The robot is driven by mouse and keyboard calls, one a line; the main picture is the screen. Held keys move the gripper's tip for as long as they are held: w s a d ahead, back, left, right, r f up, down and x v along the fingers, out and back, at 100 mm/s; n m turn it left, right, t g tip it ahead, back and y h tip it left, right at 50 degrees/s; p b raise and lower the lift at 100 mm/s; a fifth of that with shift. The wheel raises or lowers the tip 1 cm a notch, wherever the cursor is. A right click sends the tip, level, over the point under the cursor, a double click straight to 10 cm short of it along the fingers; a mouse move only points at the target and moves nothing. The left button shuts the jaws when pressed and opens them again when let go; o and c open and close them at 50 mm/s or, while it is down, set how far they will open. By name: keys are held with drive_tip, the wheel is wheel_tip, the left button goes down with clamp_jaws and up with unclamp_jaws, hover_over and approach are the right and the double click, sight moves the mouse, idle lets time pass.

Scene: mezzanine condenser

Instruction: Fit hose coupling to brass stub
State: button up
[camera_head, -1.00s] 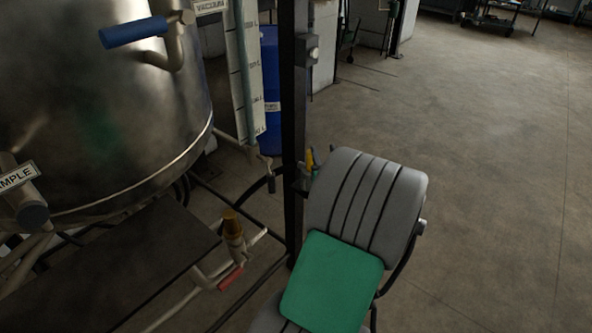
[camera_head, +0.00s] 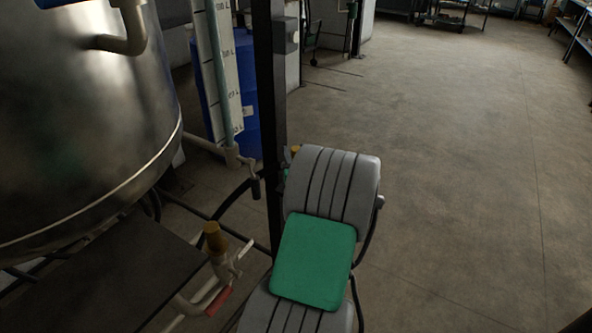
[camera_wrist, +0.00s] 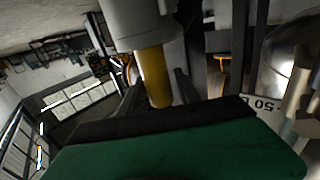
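A brass stub (camera_head: 214,238) stands upright on a pale pipe with a red-handled valve, beside the dark platform under the tank. In the wrist view my gripper (camera_wrist: 158,95) has its dark fingers on either side of a yellow cylinder below a grey body, which looks like the hose coupling (camera_wrist: 154,78). A small yellow bit of it (camera_head: 294,150) shows behind my arm in the head view. The gripper appears shut on the coupling, though the finger contact is partly hidden. My arm hides most of the gripper from the head camera. The coupling is to the right of the stub and apart from it.
A steel tank (camera_head: 80,120) fills the left. A dark upright post (camera_head: 268,110) stands close behind my arm. A level gauge (camera_head: 222,70) and a blue drum (camera_head: 250,125) are behind. A dark platform (camera_head: 110,275) lies below the tank. The floor at right is clear.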

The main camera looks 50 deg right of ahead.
drive_tip(key=shift+x, duration=1.05)
drive_tip(key=shift+c, duration=0.6)
clamp_jaws()
drive_tip(key=shift+d, duration=0.1)
